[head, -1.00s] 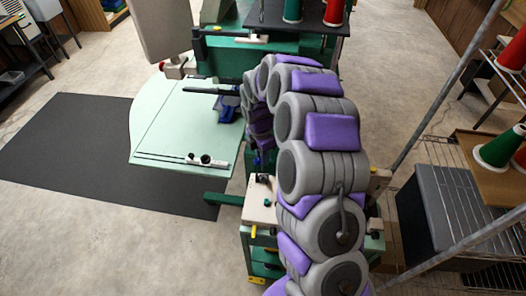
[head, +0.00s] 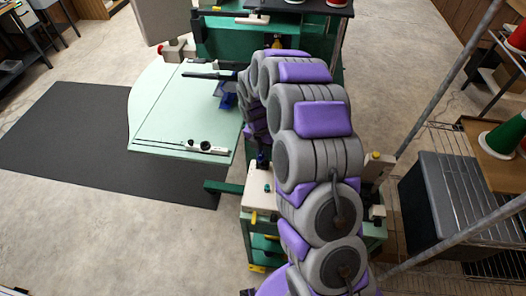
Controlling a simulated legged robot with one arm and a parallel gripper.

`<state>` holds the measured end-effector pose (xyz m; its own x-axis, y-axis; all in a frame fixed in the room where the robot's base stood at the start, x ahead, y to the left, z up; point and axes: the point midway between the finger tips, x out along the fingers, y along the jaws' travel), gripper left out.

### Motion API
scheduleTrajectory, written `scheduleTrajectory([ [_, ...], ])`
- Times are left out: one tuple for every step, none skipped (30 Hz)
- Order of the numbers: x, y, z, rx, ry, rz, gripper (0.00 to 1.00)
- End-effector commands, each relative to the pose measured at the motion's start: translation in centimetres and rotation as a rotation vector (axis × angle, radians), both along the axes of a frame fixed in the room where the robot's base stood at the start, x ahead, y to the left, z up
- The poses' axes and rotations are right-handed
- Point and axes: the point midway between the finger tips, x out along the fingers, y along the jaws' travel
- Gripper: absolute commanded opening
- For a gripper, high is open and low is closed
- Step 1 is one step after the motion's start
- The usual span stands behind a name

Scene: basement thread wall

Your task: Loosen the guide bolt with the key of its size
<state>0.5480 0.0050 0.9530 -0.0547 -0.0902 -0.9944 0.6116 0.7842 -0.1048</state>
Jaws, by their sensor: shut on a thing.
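The guide (head: 207,148) is a light bar with dark round bolt heads, lying on the pale green plate (head: 165,105) near its front edge. A thin dark rod or slot line runs left from it. My arm arches over, and its end comes down behind my own links. My gripper (head: 262,156) is small, dark and mostly hidden, just above the far edge of a white block (head: 259,200). It is shut on a small dark thing, perhaps a key; its size cannot be told. My gripper is right of the guide and apart from it.
A dark horizontal bar (head: 203,75) and a blue part (head: 226,103) sit over the plate beside my arm. The green machine (head: 225,40) stands behind. A metal pole (head: 440,90) and a dark box (head: 447,200) are at right.

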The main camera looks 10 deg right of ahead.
Motion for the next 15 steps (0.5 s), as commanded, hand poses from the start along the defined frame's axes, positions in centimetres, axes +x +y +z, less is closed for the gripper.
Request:
scheduleTrajectory([
  [-0.01,0.06,-0.29,-0.001,0.0,0.024,0.0],
  [-0.01,0.07,-0.3,0.0,0.0,0.037,0.0],
  [-0.02,0.09,-0.3,0.0,0.0,0.056,0.0],
  [-0.01,0.1,-0.29,0.0,-0.001,0.07,0.0],
  [-0.02,0.12,-0.29,0.0,0.0,0.084,0.0],
  [-0.01,0.13,-0.28,0.0,-0.001,0.103,0.0],
  [-0.03,0.14,-0.27,0.0,0.0,0.115,0.0],
  [-0.02,0.15,-0.26,0.001,-0.001,0.128,0.0],
  [-0.03,0.17,-0.24,0.0,-0.001,0.145,0.0],
  [-0.03,0.18,-0.25,0.001,-0.001,0.158,0.0],
  [-0.04,0.19,-0.24,0.001,-0.002,0.17,0.0],
  [-0.05,0.21,-0.24,0.001,-0.002,0.185,0.0],
  [-0.05,0.21,-0.23,0.0,-0.002,0.198,0.0],
  [-0.05,0.22,-0.23,0.001,-0.002,0.209,0.0],
  [-0.07,0.24,-0.24,0.001,-0.002,0.225,0.0],
])
